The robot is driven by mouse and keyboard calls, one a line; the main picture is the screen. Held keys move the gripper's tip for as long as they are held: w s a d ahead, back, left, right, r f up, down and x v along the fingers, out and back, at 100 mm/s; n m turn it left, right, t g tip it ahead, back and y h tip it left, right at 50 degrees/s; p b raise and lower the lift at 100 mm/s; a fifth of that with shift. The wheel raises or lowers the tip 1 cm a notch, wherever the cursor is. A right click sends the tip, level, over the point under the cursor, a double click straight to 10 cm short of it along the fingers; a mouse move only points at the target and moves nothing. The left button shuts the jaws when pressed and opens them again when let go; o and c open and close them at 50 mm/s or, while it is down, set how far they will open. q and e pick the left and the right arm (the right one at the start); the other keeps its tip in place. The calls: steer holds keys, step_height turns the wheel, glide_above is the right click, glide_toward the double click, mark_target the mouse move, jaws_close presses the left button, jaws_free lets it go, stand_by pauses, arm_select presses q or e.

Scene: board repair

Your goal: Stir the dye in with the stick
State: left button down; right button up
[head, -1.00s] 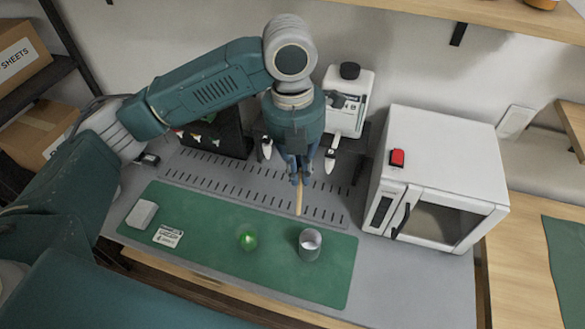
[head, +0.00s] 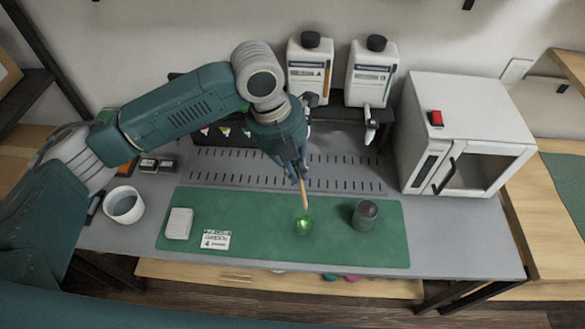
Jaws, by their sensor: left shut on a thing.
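My left gripper (head: 297,174) is shut on a thin wooden stick (head: 304,195) and points it downward. The stick's lower end meets a small clear cup of green liquid (head: 303,224) on the green mat (head: 262,246). I cannot tell how deep the tip goes into the cup. A grey cup (head: 364,214) stands on the mat to the right of the green one. My right gripper is not in view.
A white block (head: 179,223) and a label card (head: 216,240) lie on the mat's left. A white-grey bowl (head: 124,205) stands left of the mat. Two dispenser bottles (head: 310,68) stand behind, and a white oven (head: 462,130) is at right. The mat's right end is clear.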

arm_select(q)
steer(key=shift+w+a+f+b, duration=0.1)
steer(key=shift+f+b, duration=0.2)
steer(key=shift+f, duration=0.2)
steer(key=shift+a+f+b+x, duration=0.1)
steer(key=shift+a+b+x, duration=0.3)
steer(key=shift+b+x, duration=1)
steer(key=shift+a+f+b+x, duration=0.1)
steer(key=shift+a+b+x, duration=0.5)
steer(key=shift+x, duration=1.55)
steer(key=shift+a+f+b+x, duration=0.1)
steer(key=shift+a+b+x, duration=0.1)
steer(key=shift+b+x, duration=1.3)
steer(key=shift+s+f+p, duration=0.2)
steer(key=shift+p, duration=0.15)
